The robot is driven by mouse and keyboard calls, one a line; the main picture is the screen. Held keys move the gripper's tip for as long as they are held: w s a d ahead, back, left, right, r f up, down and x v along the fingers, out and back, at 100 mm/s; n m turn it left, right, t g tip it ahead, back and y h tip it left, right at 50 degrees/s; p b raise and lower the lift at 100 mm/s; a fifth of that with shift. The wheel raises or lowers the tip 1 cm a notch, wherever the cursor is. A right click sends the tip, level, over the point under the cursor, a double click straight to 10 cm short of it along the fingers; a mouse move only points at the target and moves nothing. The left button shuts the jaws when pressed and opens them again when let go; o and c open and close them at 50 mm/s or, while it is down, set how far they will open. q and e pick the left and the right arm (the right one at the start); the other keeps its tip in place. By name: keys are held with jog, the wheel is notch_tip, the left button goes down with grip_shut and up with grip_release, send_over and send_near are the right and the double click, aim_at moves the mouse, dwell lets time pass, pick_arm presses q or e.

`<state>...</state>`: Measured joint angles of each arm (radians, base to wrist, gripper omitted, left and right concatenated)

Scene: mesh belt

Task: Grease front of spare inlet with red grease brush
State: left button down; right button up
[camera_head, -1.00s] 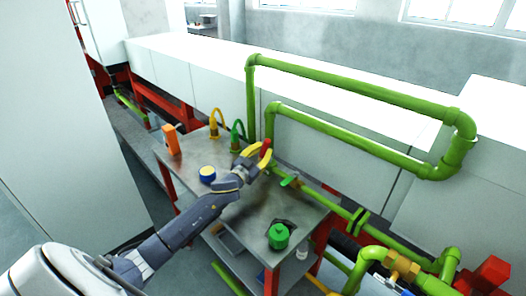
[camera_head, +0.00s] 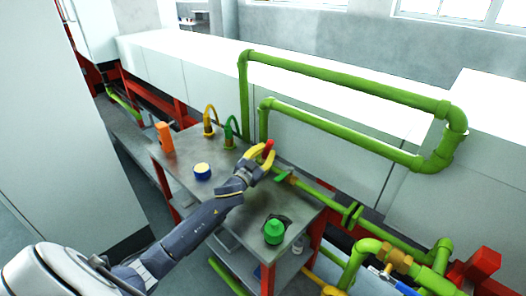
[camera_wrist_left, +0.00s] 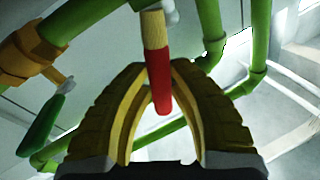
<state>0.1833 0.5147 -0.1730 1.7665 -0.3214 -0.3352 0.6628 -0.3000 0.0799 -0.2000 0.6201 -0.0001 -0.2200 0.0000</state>
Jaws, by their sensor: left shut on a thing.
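My left gripper (camera_head: 267,153) has yellow fingers and is shut on the red grease brush (camera_head: 268,149), above the far edge of the metal table. Close to the gripper is a green pipe with a brass fitting (camera_wrist_left: 30,50) and a green lever (camera_wrist_left: 42,125); the lever also shows in the head view (camera_head: 283,174). I cannot tell which part is the spare inlet. My right gripper is not in view.
Large green pipes (camera_head: 350,83) rise behind.

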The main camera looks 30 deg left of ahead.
pick_arm(q)
jog(key=shift+s+d+f, duration=0.1)
jog(key=shift+s+d, duration=0.1)
jog(key=shift+d, duration=0.5)
jog(key=shift+a, duration=0.2)
jog(key=shift+w+a+f, duration=0.1)
jog(key=shift+w+a, duration=0.1)
jog(key=shift+a, duration=0.5)
jog(key=shift+w+a+f, duration=0.1)
jog(key=shift+w+a, duration=0.1)
jog(key=shift+a, duration=0.5)
jog(key=shift+w+a+r, duration=0.1)
jog(key=shift+w+a, duration=0.1)
jog(key=shift+a, duration=0.5)
jog(key=shift+w+a, duration=0.15)
jog(key=shift+a, duration=0.5)
jog(key=shift+r, duration=0.1)
notch_tip(320, 180, up, 6)
jog(key=shift+r, duration=0.1)
